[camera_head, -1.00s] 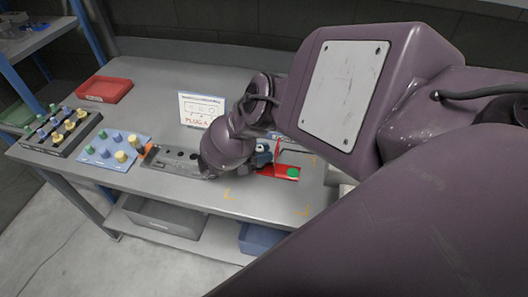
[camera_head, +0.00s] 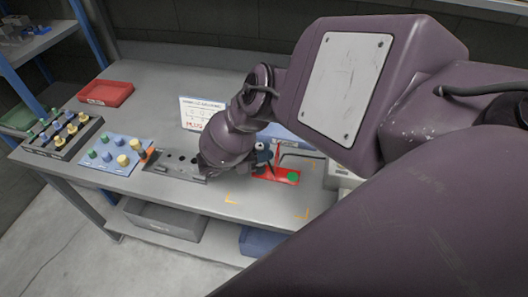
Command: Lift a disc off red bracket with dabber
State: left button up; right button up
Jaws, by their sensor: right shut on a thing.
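The red bracket (camera_head: 268,179) lies on the bench right of my right wrist. A green disc (camera_head: 293,177) rests at its right end. My right gripper (camera_head: 262,157) is small and dark beside the bracket's left part, largely hidden by my wrist. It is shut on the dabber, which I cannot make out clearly. Contact between the dabber and the disc cannot be told. My left gripper is not in view.
A grey holder (camera_head: 178,163) with dark holes lies left of my wrist. Farther left are a blue board (camera_head: 112,163) and a black board (camera_head: 51,150) with coloured knobs. A red tray (camera_head: 106,93) stands behind. A white sign (camera_head: 192,107) stands behind my wrist.

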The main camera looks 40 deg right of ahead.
jog(key=shift+r, duration=2.1)
